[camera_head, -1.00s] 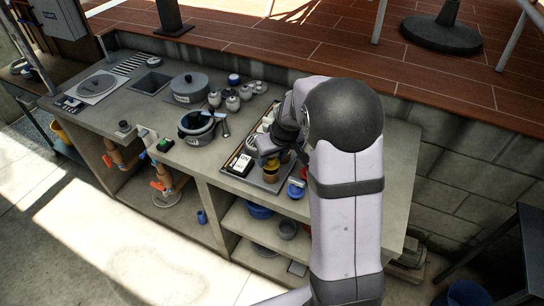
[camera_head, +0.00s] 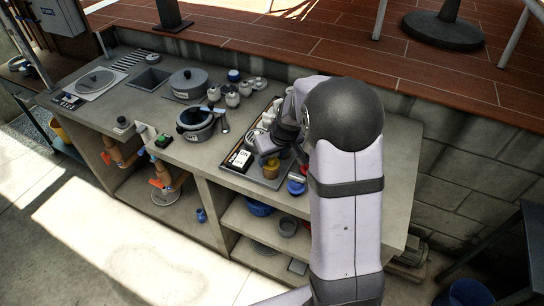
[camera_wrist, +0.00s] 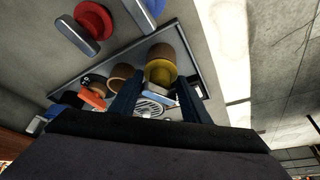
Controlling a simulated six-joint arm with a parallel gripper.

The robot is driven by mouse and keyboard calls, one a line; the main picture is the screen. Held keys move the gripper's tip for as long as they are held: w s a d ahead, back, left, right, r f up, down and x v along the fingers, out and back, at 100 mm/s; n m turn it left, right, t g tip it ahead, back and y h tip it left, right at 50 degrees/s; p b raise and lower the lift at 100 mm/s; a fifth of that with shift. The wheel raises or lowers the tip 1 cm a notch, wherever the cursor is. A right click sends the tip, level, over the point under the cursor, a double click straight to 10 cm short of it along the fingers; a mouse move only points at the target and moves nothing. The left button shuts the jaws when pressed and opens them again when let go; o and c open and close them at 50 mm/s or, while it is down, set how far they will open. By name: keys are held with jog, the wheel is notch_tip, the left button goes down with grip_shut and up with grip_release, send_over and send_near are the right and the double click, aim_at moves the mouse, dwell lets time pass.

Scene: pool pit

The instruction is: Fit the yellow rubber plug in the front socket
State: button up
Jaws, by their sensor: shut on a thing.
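The yellow rubber plug (camera_wrist: 160,72) is between the two fingers of my gripper (camera_wrist: 158,98) in the wrist view, and my gripper is shut on it. A brown cup-like piece (camera_wrist: 166,55) lies right against the plug; I cannot tell whether the plug is inside it or only in front of it. Another brown ring-shaped piece (camera_wrist: 119,76) is beside it. In the head view a tan piece (camera_head: 269,172) shows at the near end of the tray, under my gripper (camera_head: 272,157). My wrist hides much of this area. I cannot tell for certain which piece is the front socket.
The tray (camera_head: 225,170) also holds a black-and-white switch box (camera_head: 240,159). A blue piece (camera_head: 296,187) is at the right, and a red round piece (camera_wrist: 93,20) shows in the wrist view. A pot (camera_head: 195,124) stands left of the tray. The counter's right end is clear.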

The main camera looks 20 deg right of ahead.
jog(key=shift+f+b, duration=0.3)
jog(key=shift+b, duration=0.05)
dwell(0.6)
jog(key=o, duration=1.3)
jog(key=shift+r, duration=0.1)
jog(key=shift+r+p, duration=1.9)
jog(key=shift+r, duration=0.5)
jog(key=shift+r, duration=0.2)
jog(key=shift+r+p, duration=1.45)
jog(key=shift+r, duration=0.4)
jog(key=shift+s, duration=0.1)
